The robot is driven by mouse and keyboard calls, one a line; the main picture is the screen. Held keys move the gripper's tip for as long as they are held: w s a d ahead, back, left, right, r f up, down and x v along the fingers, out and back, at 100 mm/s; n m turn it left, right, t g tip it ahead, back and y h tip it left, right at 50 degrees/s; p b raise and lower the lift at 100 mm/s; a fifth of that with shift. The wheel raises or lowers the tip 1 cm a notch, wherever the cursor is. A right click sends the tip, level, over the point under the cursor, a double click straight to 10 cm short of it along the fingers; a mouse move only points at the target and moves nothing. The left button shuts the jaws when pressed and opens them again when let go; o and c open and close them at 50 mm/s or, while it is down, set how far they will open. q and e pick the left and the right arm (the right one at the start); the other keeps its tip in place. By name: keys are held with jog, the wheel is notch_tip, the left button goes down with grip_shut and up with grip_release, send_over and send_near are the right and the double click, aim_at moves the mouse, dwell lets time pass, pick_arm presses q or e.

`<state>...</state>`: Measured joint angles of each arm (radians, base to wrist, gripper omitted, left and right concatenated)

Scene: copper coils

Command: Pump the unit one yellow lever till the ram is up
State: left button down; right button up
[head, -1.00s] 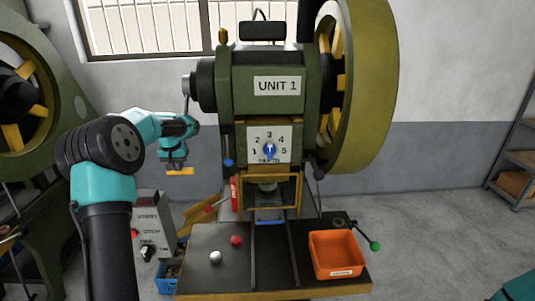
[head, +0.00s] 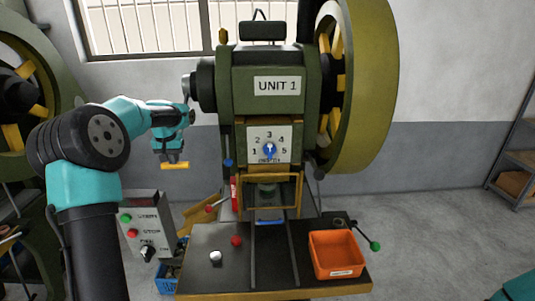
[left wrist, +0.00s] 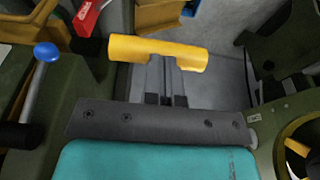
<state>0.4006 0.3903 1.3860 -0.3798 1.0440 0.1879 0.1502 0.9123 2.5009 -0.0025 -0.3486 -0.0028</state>
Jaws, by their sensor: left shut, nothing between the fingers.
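Unit one is the green press (head: 275,103) in the middle of the head view, with a "UNIT 1" plate. An upright yellow grip (head: 222,36), apparently the yellow lever, stands at its upper left. The ram (head: 266,190) is partly hidden behind a yellow guard frame; its height is hard to judge. My left gripper (head: 175,165) is shut and empty, left of the press and well below the yellow grip, touching nothing. Its yellow tips show in the left wrist view (left wrist: 158,52). My right gripper is out of view.
A blue-knobbed lever (head: 228,162) is right of my left gripper. Below are a red-knobbed lever (head: 210,209), a button box (head: 146,222) and a blue crate (head: 167,280). An orange bin (head: 337,256) sits on the press table, near a green-knobbed lever (head: 375,246). The large flywheel stands right.

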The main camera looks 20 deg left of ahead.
pick_arm(q)
jog(key=v, duration=0.6)
jog(key=shift+s+d+r, duration=0.2)
jog(key=shift+s+d, duration=0.1)
jog(key=shift+s, duration=0.2)
dwell(0.4)
jog(key=shift+f, duration=0.6)
jog(key=shift+w+a+x, duration=0.1)
jog(key=shift+w+x, duration=0.05)
jog(key=shift+x, duration=0.8)
jog(key=shift+w+a+x, duration=0.1)
jog(key=shift+w+x, duration=0.05)
jog(key=shift+x, duration=0.8)
jog(key=shift+w+a+x, duration=0.1)
jog(key=shift+w+x, duration=0.1)
jog(key=shift+x, duration=0.75)
